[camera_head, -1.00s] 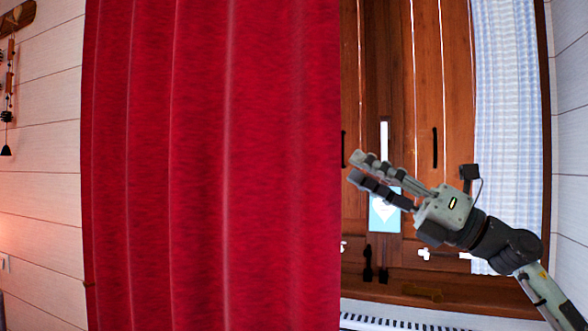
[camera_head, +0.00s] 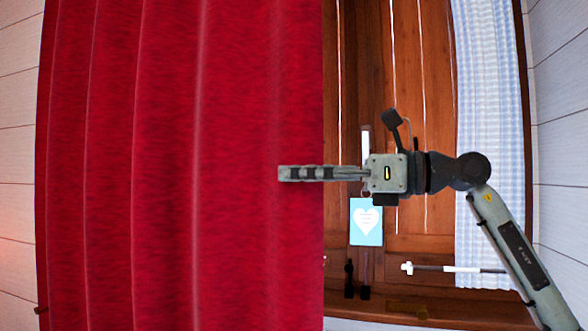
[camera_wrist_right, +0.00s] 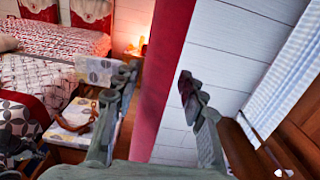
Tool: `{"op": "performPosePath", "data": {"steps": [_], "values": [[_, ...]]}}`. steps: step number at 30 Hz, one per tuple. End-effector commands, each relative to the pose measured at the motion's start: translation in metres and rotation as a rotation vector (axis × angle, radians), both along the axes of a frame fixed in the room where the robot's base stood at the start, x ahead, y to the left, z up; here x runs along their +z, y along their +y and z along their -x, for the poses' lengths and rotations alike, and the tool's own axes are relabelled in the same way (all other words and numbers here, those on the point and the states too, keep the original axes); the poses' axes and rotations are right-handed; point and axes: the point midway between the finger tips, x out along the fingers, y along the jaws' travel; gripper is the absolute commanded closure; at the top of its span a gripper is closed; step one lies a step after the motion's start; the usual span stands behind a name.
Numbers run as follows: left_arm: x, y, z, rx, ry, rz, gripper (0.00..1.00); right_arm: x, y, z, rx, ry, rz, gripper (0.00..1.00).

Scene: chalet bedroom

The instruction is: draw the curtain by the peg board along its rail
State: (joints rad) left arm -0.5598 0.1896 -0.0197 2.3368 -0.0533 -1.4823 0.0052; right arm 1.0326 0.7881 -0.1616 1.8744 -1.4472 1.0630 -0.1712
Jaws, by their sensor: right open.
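The red curtain (camera_head: 180,160) hangs in folds across the left and middle of the head view, its right edge in front of the wooden shutters. My right gripper (camera_head: 290,173) is level at that edge, its fingers reaching left over the cloth. In the right wrist view the gripper is open, with the curtain's edge (camera_wrist_right: 168,70) showing between its two spread fingers. The fingers do not close on the cloth; whether one touches it I cannot tell. The rail and the peg board are out of view. My left gripper is not in view.
Wooden shutters (camera_head: 415,70) and a blue card with a white heart (camera_head: 366,222) are behind my right arm. A blue checked curtain (camera_head: 490,120) hangs at the right. The right wrist view shows a bed (camera_wrist_right: 50,55) and a lit lamp (camera_wrist_right: 143,43).

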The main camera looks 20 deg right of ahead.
Motion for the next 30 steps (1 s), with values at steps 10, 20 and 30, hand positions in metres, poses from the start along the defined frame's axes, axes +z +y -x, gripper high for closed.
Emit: {"op": "performPosePath", "data": {"steps": [10, 20, 30], "values": [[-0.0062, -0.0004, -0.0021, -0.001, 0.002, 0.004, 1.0, 0.0, 0.0116, -0.0078, 0.0, 0.0, 0.0, 0.59], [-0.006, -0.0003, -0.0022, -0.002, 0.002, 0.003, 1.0, -0.0001, 0.0115, -0.0076, 0.0, 0.001, -0.001, 0.88], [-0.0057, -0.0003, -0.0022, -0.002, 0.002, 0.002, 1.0, -0.0001, 0.0114, -0.0076, 0.0, 0.001, -0.001, 1.0]]}}
